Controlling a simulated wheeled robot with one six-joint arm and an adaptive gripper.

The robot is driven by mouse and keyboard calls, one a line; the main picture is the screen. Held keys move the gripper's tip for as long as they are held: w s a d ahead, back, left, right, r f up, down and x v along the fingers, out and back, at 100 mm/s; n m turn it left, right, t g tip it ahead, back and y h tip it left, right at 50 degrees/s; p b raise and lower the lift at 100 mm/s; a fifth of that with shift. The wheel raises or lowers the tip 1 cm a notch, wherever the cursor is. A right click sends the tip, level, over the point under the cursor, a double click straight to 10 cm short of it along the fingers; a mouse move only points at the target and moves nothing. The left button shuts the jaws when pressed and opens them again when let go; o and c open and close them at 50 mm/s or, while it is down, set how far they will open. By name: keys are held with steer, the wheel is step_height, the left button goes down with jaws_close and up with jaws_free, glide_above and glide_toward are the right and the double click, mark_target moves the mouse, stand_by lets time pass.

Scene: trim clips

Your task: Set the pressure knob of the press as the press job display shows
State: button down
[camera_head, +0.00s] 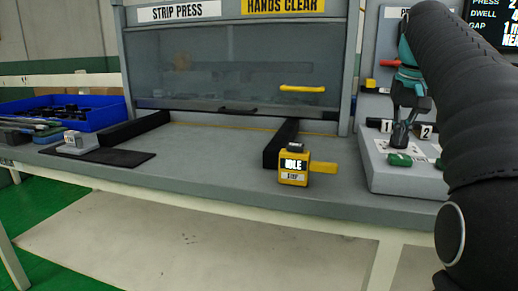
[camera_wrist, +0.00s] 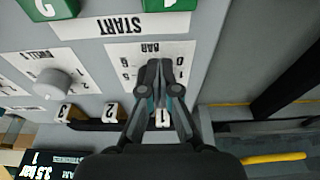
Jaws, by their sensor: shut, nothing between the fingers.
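My gripper (camera_head: 400,138) is at the control box (camera_head: 382,178) on the right of the bench, pointing down at its top. In the wrist view my gripper (camera_wrist: 160,75) is shut and empty, its fingertips over the white BAR dial plate (camera_wrist: 128,62). The fingers hide the middle of that plate, so I cannot see the pressure knob or its setting. The press job display (camera_head: 494,25) is at the top right, cut off by the frame and my arm; PRESS starts with 2, DWELL with 4.
A grey dwell knob (camera_wrist: 62,84) stands beside the BAR plate. Green buttons (camera_wrist: 165,5) are near the START label. The strip press window (camera_head: 235,65) has a yellow handle (camera_head: 302,88). A yellow IDLE unit (camera_head: 294,168) and a blue bin (camera_head: 95,112) are on the bench.

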steer(key=shift+s+d+p, duration=0.2)
steer(key=shift+d+p, duration=0.2)
steer(key=shift+d, duration=0.15)
steer(key=shift+d, duration=0.65)
steer(key=shift+s, duration=0.2)
steer(key=shift+s, duration=0.25)
steer(key=w+v, duration=0.1)
steer(key=v, duration=0.4)
steer(key=shift+d+r, duration=0.2)
steer(key=shift+r, duration=0.35)
